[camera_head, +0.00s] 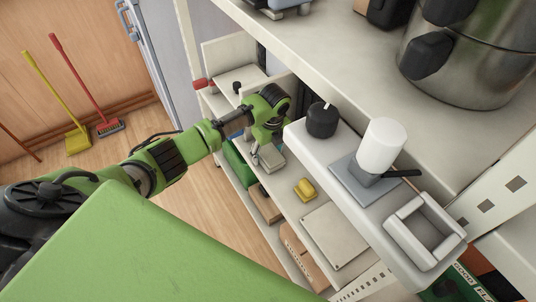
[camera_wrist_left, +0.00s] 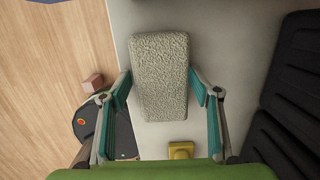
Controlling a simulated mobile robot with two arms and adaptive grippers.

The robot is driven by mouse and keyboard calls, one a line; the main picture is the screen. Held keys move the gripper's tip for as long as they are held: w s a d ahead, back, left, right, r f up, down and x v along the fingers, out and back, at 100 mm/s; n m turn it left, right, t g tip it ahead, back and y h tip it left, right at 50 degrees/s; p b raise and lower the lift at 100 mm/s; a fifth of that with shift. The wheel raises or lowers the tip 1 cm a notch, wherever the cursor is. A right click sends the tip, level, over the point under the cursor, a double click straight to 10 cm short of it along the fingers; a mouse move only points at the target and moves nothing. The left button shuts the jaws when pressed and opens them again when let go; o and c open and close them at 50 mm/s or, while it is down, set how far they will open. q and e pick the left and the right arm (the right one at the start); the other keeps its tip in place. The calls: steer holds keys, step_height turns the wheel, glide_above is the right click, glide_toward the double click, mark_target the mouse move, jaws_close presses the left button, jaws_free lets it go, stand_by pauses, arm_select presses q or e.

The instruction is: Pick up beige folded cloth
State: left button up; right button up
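The beige folded cloth (camera_wrist_left: 160,80) is a textured, pale oblong block in the left wrist view, lying on a pale shelf. In the head view the cloth (camera_head: 272,158) shows small and partly hidden beside my left gripper. My left gripper (camera_wrist_left: 160,72) is open, with one finger on each side of the cloth. Its fingertips are very close to the cloth's edges; I cannot tell whether they touch. In the head view my left gripper (camera_head: 257,155) points down at the shelf. My right gripper is not in view.
A yellow block (camera_head: 305,190) lies near the cloth on the same shelf. A nearer ledge holds a black pot (camera_head: 322,120), a white cylinder (camera_head: 381,146) and a white open box (camera_head: 425,231). A large metal pot (camera_head: 470,60) stands on the upper shelf.

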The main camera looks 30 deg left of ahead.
mark_target(268, 150)
arm_select(q)
steer(key=c, duration=0.6)
steer(key=shift+r, duration=0.5)
step_height(268, 150, up, 2)
steer(key=shift+w+r, duration=0.1)
steer(key=shift+r, duration=0.05)
steer(key=s+r, duration=0.1)
steer(key=s+d+r, duration=0.1)
steer(key=s+r, duration=0.1)
steer(key=s+d+r, duration=0.1)
steer(key=r, duration=0.1)
steer(key=shift+s+r+p, duration=0.2)
steer(key=shift+r+p, duration=0.05)
steer(key=shift+p, duration=0.1)
steer(key=s+d+r, duration=0.1)
steer(key=s, duration=0.1)
steer(key=s+d+r, duration=0.1)
steer(key=s, duration=0.2)
steer(key=s+d+r, duration=0.1)
steer(key=s+r, duration=0.1)
steer(key=s, duration=0.1)
steer(key=shift+s+d+r, duration=0.1)
steer(key=shift+s+d, duration=0.15)
steer(key=shift+d, duration=0.15)
